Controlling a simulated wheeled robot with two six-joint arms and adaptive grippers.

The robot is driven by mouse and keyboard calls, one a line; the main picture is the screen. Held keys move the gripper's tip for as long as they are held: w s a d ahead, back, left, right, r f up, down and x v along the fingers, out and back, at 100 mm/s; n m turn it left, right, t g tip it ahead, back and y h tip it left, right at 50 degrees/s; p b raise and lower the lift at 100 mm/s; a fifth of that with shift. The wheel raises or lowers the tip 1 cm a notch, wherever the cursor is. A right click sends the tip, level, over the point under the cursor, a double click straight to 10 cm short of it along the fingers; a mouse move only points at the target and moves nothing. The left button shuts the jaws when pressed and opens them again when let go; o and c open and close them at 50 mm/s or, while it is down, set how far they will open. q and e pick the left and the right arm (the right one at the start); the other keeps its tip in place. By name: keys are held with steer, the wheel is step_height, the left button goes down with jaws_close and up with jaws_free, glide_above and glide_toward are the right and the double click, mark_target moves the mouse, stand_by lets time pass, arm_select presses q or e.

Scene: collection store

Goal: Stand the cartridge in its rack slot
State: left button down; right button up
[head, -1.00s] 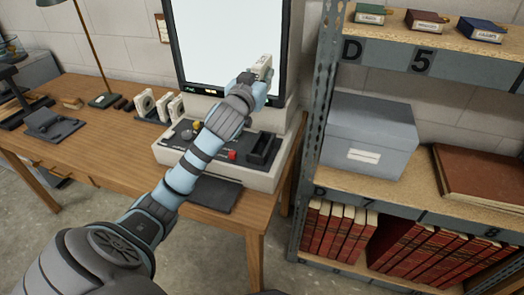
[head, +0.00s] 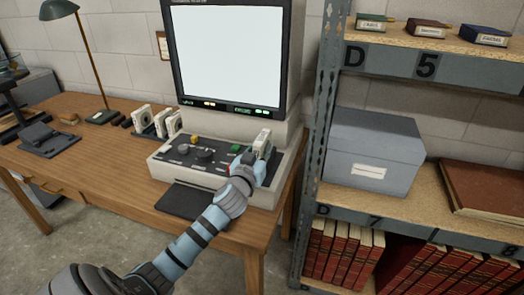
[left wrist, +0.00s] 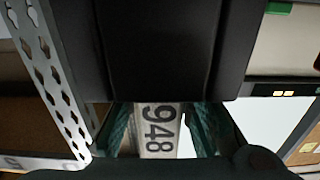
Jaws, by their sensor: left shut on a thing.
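My left gripper (head: 243,162) is shut on a pale cartridge (head: 262,142), at the right end of the reader console (head: 211,164). The gripper and cartridge cover the dark holder there, so I cannot tell whether the cartridge touches it. In the left wrist view the cartridge (left wrist: 159,132) shows the number 948 between my fingers. Several similar pale cartridges (head: 143,119) stand upright in a row on a dark rack left of the console; the rack's slots are too small to make out. My right gripper is not in view.
A large monitor (head: 228,55) stands behind the console, with a dark pad (head: 185,201) in front. A metal shelf unit with a grey box (head: 372,152) is close on the right. The desk (head: 105,165) is bare left of the pad; a lamp (head: 60,10) stands behind.

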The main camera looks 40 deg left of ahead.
arm_select(q)
steer(key=shift+f, duration=0.1)
steer(key=c, duration=1.4)
jaws_free()
